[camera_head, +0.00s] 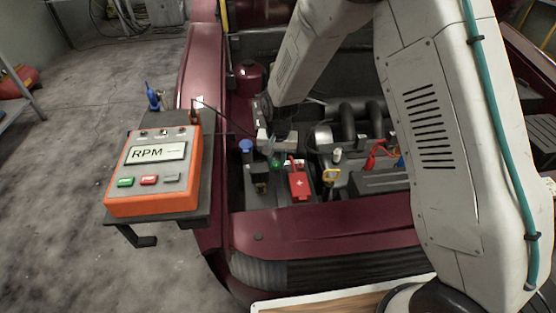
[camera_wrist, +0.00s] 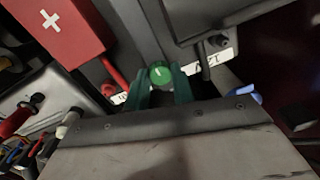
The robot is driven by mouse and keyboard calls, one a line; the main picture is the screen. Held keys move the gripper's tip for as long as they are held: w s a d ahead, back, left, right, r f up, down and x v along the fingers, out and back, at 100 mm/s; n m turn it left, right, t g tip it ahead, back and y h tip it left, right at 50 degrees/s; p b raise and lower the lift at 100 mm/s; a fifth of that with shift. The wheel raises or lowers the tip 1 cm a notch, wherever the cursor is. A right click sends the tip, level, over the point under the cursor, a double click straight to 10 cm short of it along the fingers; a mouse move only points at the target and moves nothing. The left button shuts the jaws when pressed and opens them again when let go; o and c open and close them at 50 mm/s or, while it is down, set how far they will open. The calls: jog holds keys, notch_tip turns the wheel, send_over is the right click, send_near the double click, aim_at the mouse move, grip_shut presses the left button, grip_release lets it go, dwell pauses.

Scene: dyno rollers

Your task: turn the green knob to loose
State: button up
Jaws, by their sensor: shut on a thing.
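The green knob (camera_wrist: 160,73) is round with a white mark on its face. In the wrist view it sits between the two green fingertips of my gripper (camera_wrist: 161,85), which are shut on it. White labels stand on both sides of the knob; the right label (camera_wrist: 208,62) is partly covered, and the left one is mostly hidden behind a finger. In the head view the green knob (camera_head: 276,164) shows only as a small green patch below my gripper (camera_head: 274,150), in the engine bay.
A red box with a white cross (camera_head: 299,184) stands close right of the knob. A blue cap (camera_head: 245,146) is at its left. A yellow handle (camera_head: 331,175) and dark hoses lie further right. An orange RPM meter (camera_head: 155,175) sits on a side shelf.

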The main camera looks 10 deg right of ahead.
aim_at(277, 163)
jog(key=shift+w+r, duration=0.15)
jog(key=shift+w, duration=0.05)
jog(key=o, duration=1)
jog(key=shift+s, duration=0.1)
notch_tip(277, 163, up, 8)
jog(key=shift+d+f, duration=0.15)
jog(key=s+d+r, duration=0.6)
jog(key=s+r, duration=0.1)
jog(key=s, duration=0.4)
jog(key=s+d+r+n+t, duration=0.1)
jog(key=s+d+r, duration=0.5)
jog(key=s, duration=0.5)
jog(key=s+d+r+n, duration=0.1)
jog(key=s+d+r, duration=0.5)
jog(key=s+r, duration=0.4)
jog(key=shift+s+d+r, duration=0.2)
jog(key=shift+s+d, duration=0.15)
jog(key=shift+s, duration=0.25)
